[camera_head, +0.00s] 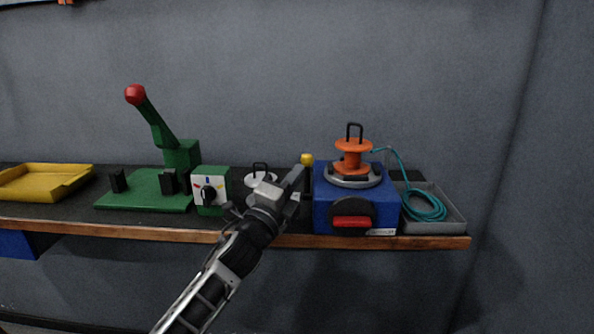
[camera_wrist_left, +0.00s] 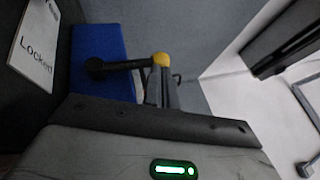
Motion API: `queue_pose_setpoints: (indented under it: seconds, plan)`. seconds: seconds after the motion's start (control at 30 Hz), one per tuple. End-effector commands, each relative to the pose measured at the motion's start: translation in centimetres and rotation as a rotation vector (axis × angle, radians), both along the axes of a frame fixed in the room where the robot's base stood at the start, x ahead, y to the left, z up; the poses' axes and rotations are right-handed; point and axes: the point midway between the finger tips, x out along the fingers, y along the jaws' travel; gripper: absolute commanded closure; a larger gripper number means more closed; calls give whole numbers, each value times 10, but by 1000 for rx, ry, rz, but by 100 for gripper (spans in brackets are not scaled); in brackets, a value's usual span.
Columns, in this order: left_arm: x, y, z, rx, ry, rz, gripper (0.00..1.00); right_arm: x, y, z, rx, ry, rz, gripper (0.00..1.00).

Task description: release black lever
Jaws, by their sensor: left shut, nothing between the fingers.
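The black lever (camera_wrist_left: 125,65) ends in a yellow ball knob (camera_wrist_left: 161,60) and sticks out beside a blue surface in the left wrist view. In the head view its yellow knob (camera_head: 307,160) stands just left of the blue box, with the lever upright below it. My left gripper (camera_head: 299,175) is shut and empty, its tips close to the lever; I cannot tell whether they touch. The arm hides part of the bench around the lever's base. A white plate reading "Locked" (camera_wrist_left: 35,52) shows in the wrist view. My right gripper is not in view.
The blue box (camera_head: 378,212) carries an orange spool (camera_head: 352,158) and a red handle (camera_head: 351,221). A grey tray (camera_head: 455,222) with a teal cable (camera_head: 425,208) is at right. Left are a green dial box (camera_head: 211,208), a green lever press (camera_head: 182,155) and a yellow tray (camera_head: 72,180).

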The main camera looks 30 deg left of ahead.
Motion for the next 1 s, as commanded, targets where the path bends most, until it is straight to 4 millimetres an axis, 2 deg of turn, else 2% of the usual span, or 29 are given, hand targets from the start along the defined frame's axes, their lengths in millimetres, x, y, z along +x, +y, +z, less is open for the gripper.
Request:
queue_pose_setpoints:
  seconds: [0.17,0.57,0.9,1.0]
  plan:
    - [9,0,3,1,0,-1,100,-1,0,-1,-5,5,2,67]
    - [10,1,4,-1,3,-1,100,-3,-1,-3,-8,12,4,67]
    - [17,6,15,-57,103,0,100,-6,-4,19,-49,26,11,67]
    - [22,8,15,-76,121,1,100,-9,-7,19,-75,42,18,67]
